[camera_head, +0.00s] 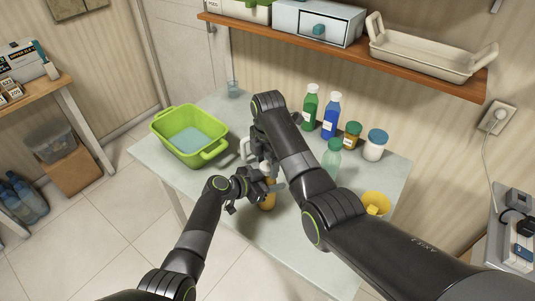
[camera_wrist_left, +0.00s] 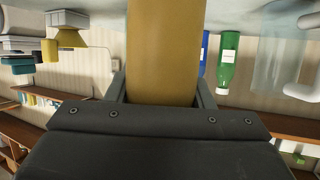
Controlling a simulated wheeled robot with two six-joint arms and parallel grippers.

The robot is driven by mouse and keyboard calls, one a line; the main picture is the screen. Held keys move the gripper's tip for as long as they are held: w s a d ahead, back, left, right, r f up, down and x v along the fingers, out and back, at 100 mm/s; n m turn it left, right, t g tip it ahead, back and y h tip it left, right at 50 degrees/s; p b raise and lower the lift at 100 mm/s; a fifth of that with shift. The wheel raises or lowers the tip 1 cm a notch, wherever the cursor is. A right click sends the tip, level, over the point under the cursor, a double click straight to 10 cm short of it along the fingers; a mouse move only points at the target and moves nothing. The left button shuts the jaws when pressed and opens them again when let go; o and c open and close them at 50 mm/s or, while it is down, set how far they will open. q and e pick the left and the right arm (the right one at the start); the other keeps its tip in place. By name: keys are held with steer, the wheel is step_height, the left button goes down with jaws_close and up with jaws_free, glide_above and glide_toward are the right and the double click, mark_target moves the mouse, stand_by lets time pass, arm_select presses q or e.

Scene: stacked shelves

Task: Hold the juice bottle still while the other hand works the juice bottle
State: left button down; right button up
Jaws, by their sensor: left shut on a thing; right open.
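The juice bottle (camera_head: 268,201), amber-orange, stands on the grey table near its front middle. It fills the middle of the left wrist view (camera_wrist_left: 162,55) between my left fingers. My left gripper (camera_head: 262,189) is shut on the bottle from the left, its fingers on either side. My right gripper (camera_head: 262,165) reaches down from above, just behind and over the bottle, open. Its fingers are partly hidden by its own arm and the left hand. The bottle's top is hidden among the two hands, so I cannot tell whether the right fingers touch it.
A green basin (camera_head: 160,125) stands at the table's left. Green (camera_head: 310,107) and blue (camera_head: 330,115) bottles, a brown jar (camera_head: 350,136), a white jar (camera_head: 375,145) and a pale green bottle (camera_head: 332,160) stand behind my right arm. A yellow container (camera_head: 376,203) is at right. A shelf (camera_head: 330,43) hangs above.

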steer(key=shift+f, duration=0.2)
steer(key=shift+c, duration=0.2)
steer(key=c, duration=0.9)
steer(key=shift+m, duration=1.7)
steer(key=shift+c, duration=0.3)
steer(key=o, duration=1.1)
steer(key=shift+r, duration=0.1)
